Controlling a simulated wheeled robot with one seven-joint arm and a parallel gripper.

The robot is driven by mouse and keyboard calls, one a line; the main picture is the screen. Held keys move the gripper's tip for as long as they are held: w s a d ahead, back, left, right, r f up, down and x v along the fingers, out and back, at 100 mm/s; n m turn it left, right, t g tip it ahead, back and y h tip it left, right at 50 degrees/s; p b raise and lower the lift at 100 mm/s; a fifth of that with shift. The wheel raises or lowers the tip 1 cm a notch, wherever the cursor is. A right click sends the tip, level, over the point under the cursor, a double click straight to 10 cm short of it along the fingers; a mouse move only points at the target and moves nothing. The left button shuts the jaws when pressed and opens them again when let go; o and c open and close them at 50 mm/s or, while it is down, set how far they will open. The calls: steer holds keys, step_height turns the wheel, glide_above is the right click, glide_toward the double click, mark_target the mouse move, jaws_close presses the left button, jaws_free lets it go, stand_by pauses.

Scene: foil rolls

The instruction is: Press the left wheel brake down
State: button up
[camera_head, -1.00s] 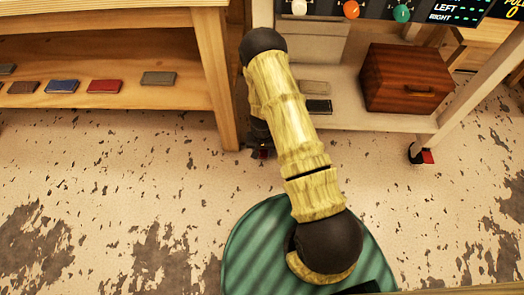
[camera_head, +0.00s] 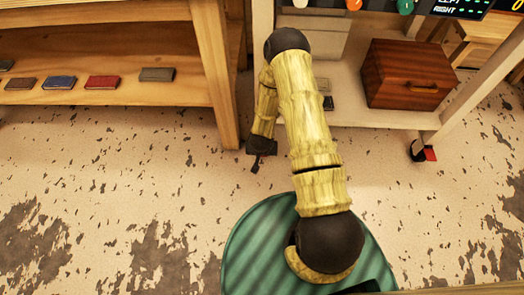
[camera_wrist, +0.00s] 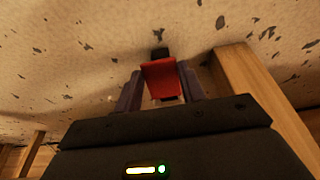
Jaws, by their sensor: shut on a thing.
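The left wheel brake, a red tab (camera_wrist: 162,80), shows in the wrist view between the two dark fingers of my gripper (camera_wrist: 160,90). The fingers are shut on it, one at each side. A dark piece, apparently part of the wheel, shows just beyond the tab. Whether the tab is tilted up or down I cannot tell. In the head view my gripper (camera_head: 260,148) is low by the cart's left front leg, beside the wooden shelf's post. There the left wheel and its brake are hidden behind my arm and gripper.
The cart's right wheel has its own red brake (camera_head: 430,153). A brown wooden box (camera_head: 400,75) stands on the cart's lower shelf. A wooden shelf (camera_head: 100,120) with several small flat cases is at left, its post (camera_head: 215,80) close to my gripper. The floor in front is clear.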

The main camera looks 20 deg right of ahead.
steer(key=shift+a+f+t+h, duration=0.1)
steer(key=shift+f+t+h, duration=0.25)
steer(key=shift+t, duration=0.55)
steer(key=shift+f, duration=0.1)
steer(key=o, duration=1)
steer(key=shift+s, duration=0.1)
steer(key=p+v, duration=0.9)
steer(key=v, duration=0.8)
steer(key=shift+s, duration=0.1)
steer(key=shift+r, duration=0.25)
